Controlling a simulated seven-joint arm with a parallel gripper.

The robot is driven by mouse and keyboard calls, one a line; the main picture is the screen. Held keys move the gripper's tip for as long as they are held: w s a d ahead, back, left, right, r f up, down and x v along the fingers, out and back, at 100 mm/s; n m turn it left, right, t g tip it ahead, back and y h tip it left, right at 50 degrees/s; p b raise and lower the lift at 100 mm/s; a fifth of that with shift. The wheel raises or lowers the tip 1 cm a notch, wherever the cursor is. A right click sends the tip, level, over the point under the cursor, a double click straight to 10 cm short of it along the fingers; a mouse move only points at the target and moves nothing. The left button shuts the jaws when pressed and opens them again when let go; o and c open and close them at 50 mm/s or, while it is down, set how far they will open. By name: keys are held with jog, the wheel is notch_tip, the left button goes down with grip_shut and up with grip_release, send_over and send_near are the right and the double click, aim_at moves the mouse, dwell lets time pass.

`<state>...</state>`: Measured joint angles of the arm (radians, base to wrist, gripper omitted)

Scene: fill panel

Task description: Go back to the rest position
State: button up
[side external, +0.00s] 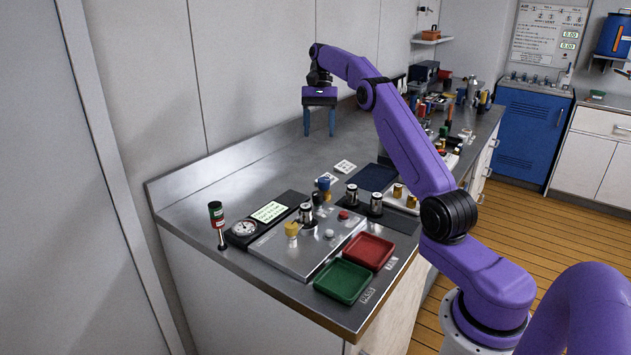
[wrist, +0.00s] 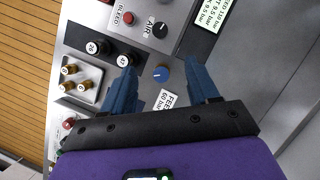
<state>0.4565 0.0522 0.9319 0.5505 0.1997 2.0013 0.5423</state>
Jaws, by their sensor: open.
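My gripper (side external: 320,122) hangs at the end of my purple arm, above the back part of the steel bench (side external: 262,160). Its two blue fingers point down, apart, with nothing between them. In the wrist view my gripper (wrist: 160,88) is also open and empty.
A red tray (side external: 368,251) and a green tray (side external: 342,281) sit at the bench's front. Bottles and equipment (side external: 455,100) crowd the far end. The wall (side external: 250,70) is close behind my gripper.

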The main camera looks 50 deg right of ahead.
jog(key=s+a+r+n+h, duration=0.2)
jog(key=a+n, duration=0.5)
jog(key=a, duration=1.3)
jog(key=s+a+f+n+h, duration=0.1)
jog(key=s+a+f+n, duration=0.1)
jog(key=s+a+n, duration=0.75)
jog(key=s+f+n+t, duration=0.1)
jog(key=s+f+n, duration=0.2)
jog(key=s, duration=0.9)
jog(key=s+f+n+t, duration=0.1)
jog(key=s+f+n, duration=0.3)
jog(key=s, duration=0.9)
jog(key=shift+a+t, duration=0.2)
jog(key=shift+t, duration=0.1)
jog(key=shift+r+n, duration=0.1)
jog(key=shift+n, duration=0.15)
